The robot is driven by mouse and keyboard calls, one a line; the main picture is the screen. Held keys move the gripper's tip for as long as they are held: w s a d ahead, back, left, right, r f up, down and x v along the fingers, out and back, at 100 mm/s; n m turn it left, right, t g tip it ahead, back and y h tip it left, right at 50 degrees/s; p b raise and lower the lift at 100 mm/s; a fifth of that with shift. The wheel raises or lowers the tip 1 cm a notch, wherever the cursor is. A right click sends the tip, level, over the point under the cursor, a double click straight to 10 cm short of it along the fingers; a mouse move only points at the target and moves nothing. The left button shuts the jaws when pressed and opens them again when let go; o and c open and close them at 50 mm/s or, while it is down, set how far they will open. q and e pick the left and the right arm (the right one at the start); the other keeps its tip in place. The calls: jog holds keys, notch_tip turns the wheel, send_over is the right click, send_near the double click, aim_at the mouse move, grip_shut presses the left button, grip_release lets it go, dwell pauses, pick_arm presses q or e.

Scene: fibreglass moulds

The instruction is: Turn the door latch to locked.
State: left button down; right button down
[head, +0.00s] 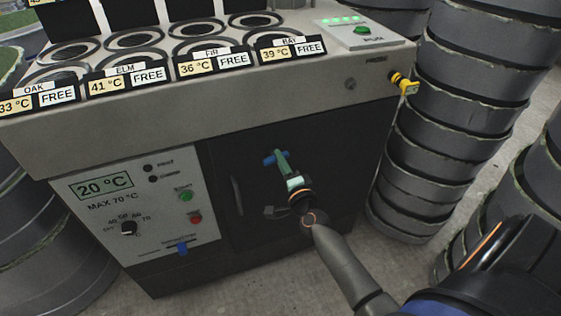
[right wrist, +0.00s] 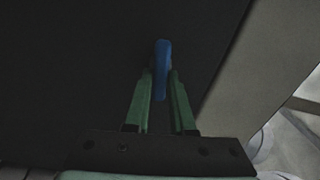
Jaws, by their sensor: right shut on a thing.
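The dark door (head: 235,195) is in the lower front of the grey machine and looks shut. The blue door latch (head: 268,159) sits on it, its left end showing past my fingers. In the right wrist view the latch (right wrist: 162,60) stands upright between two green fingers. My right gripper (head: 279,158) is shut on the latch, and its fingers (right wrist: 161,88) hide part of it. I see no lock mark by the latch. My left gripper is not in view.
Labelled round wells (head: 135,40) fill the top. A yellow probe (head: 405,85) sticks out at the right, near stacked grey rings (head: 450,105).

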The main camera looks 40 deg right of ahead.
jog(key=shift+m, duration=1)
jog(key=c, duration=0.8)
grip_release()
jog(key=shift+o, duration=0.2)
jog(key=v, duration=1.2)
jog(key=shift+s, duration=0.3)
jog(key=shift+f, duration=0.1)
